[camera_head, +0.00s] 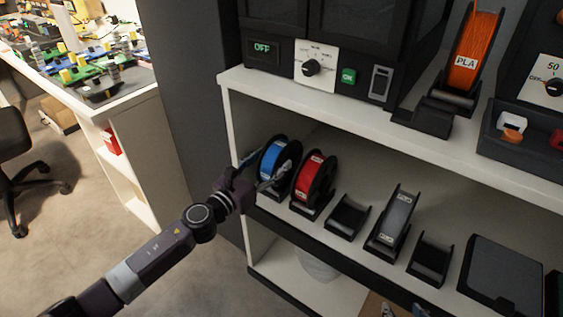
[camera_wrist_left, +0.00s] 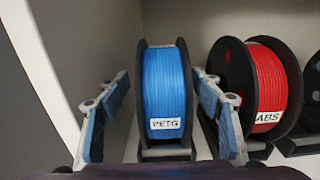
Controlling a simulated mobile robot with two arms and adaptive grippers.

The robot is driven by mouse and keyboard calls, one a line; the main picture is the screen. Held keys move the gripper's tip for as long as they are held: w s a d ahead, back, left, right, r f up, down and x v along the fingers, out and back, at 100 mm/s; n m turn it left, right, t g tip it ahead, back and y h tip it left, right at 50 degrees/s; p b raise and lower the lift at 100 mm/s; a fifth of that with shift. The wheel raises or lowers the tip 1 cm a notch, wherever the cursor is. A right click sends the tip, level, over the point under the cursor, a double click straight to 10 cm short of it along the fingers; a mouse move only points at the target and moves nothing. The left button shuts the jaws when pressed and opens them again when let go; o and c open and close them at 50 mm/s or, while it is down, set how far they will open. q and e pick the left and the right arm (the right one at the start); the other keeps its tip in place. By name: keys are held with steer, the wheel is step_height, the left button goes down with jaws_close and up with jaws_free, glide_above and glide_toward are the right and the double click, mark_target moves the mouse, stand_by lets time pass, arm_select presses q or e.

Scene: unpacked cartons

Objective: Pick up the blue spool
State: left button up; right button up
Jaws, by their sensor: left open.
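The blue spool (camera_head: 278,160) has black flanges and stands upright in a black holder on the middle shelf, at the shelf's left end. It also shows in the left wrist view (camera_wrist_left: 165,88), with a PETG label. My left gripper (camera_head: 258,172) is at the shelf's front edge. In the left wrist view, its fingers (camera_wrist_left: 162,112) are open, one on each side of the blue spool. Whether they touch the flanges I cannot tell. My right gripper is not in view.
A red spool (camera_head: 312,178) labelled ABS (camera_wrist_left: 268,90) stands close on the right, near my right-hand finger. Black holders (camera_head: 348,216) and a grey spool (camera_head: 396,215) follow along the shelf. The side wall (camera_wrist_left: 30,75) is close on the left. The upper shelf (camera_head: 340,115) overhangs.

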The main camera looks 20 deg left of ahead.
arm_select(q)
steer(key=shift+x, duration=0.8)
steer(key=x, duration=0.2)
steer(key=b+x, duration=0.1)
steer(key=x, duration=0.1)
steer(key=shift+d+f, duration=0.3)
steer(key=shift+f, duration=0.05)
arm_select(e)
steer(key=w+a+r+t, duration=0.1)
steer(key=w+r+t, duration=0.1)
steer(key=w+r, duration=0.2)
steer(key=shift+a+t+y, duration=0.3)
steer(key=shift+t+y, duration=0.1)
arm_select(q)
steer(key=shift+c, duration=0.2)
arm_select(e)
steer(key=shift+r, duration=0.1)
arm_select(q)
steer(key=c, duration=1.5)
steer(key=shift+r, duration=0.1)
jaws_close()
